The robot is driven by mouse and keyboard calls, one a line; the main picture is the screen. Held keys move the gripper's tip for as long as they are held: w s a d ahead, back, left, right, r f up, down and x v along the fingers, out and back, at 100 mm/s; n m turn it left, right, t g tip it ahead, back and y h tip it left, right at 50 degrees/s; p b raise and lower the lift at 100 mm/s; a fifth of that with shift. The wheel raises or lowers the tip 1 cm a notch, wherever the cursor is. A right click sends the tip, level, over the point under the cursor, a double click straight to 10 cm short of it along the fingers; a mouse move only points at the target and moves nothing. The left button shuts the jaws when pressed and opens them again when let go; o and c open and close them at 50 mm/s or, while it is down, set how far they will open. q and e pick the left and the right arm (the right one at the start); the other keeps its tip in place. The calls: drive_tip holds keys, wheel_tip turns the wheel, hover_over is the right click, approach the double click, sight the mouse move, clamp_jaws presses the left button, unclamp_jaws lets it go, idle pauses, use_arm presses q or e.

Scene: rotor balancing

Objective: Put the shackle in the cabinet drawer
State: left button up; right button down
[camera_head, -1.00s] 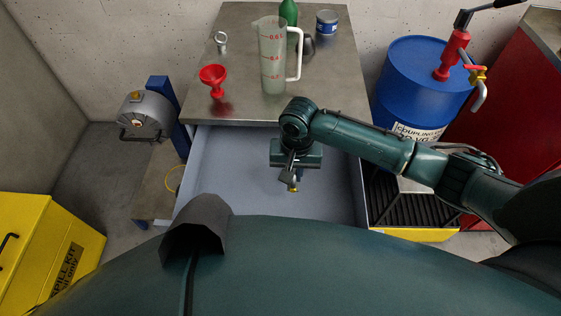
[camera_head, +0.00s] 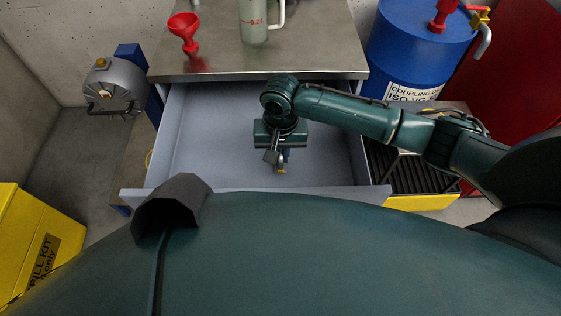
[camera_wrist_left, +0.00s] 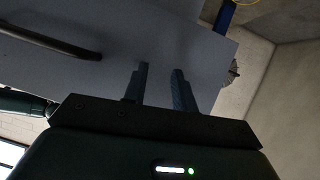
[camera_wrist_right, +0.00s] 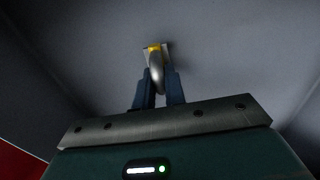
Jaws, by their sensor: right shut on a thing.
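The cabinet drawer (camera_head: 215,150) is pulled open below the metal top, and its grey floor looks bare. My right gripper (camera_head: 281,162) is over the inside of the drawer, pointing down. In the right wrist view my right gripper (camera_wrist_right: 158,88) is shut on the shackle (camera_wrist_right: 156,68), a small grey metal piece with a yellow part. The shackle shows small and partly hidden in the head view (camera_head: 280,170). I cannot tell whether it touches the drawer floor. My left gripper (camera_wrist_left: 158,75) shows in the left wrist view with its fingers apart and nothing between them; a grey panel with a dark handle lies beyond.
A red funnel (camera_head: 185,33) and a measuring jug (camera_head: 253,20) stand on the metal cabinet top (camera_head: 320,60). A blue drum (camera_head: 410,60) stands right of the cabinet. A yellow spill kit box (camera_head: 35,245) is at the left.

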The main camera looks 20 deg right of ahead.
drive_tip(key=shift+f+b, duration=0.4)
drive_tip(key=shift+f, duration=0.45)
drive_tip(key=shift+r, duration=0.15)
drive_tip(key=c, duration=1.5)
unclamp_jaws()
drive_tip(key=shift+c, duration=0.2)
drive_tip(key=shift+o, duration=0.4)
